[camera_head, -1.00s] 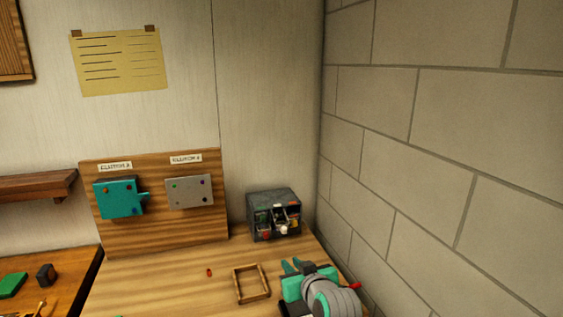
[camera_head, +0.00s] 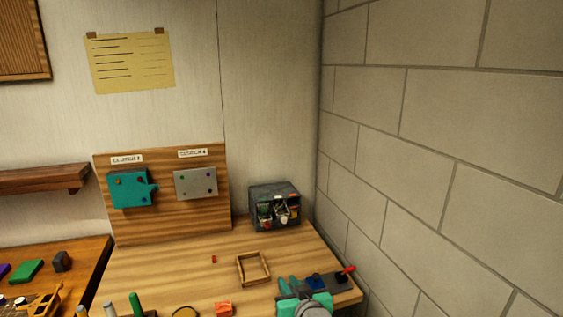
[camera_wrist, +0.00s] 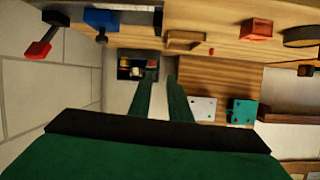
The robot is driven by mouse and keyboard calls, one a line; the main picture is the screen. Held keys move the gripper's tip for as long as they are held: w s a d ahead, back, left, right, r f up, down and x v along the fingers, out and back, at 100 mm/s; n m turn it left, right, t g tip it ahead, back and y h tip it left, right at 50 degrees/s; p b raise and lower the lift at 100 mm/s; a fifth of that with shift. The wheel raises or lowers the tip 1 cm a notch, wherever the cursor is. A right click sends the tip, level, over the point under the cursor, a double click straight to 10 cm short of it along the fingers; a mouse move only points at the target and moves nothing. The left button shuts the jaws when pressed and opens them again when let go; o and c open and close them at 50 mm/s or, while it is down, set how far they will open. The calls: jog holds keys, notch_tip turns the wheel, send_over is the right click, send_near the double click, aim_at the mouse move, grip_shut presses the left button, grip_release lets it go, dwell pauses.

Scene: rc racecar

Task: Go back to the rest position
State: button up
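My gripper (camera_head: 290,286) is at the bottom of the head view, over the right front part of the wooden workbench (camera_head: 180,275). In the wrist view its two green fingers (camera_wrist: 161,84) stand apart with a clear gap between them. Nothing shows between the fingers. The wrist picture is turned over, with the bench at its top. The fingers point toward the back wall, near the dark organizer box (camera_wrist: 138,65).
A dark bar with a blue part (camera_head: 316,282) and a red-tipped lever (camera_head: 348,269) lies beside my gripper. A wooden frame (camera_head: 240,271), an orange-red block (camera_head: 223,309) and the organizer (camera_head: 275,208) are on the bench. A block wall (camera_head: 440,150) closes the right side.

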jog(key=s+a+f+m+t+h, duration=0.1)
jog(key=s+f+m+h, duration=0.1)
jog(key=s+f, duration=0.85)
jog(key=s+a+f+m+h, duration=0.1)
jog(key=s+a+f+m, duration=0.1)
jog(key=s+f, duration=0.9)
jog(key=s+r, duration=0.2)
jog(key=s, duration=1.2)
jog(key=s+d+r+n+t+h, duration=0.1)
jog(key=s+r, duration=0.2)
jog(key=s, duration=1.1)
jog(key=shift+s, duration=0.3)
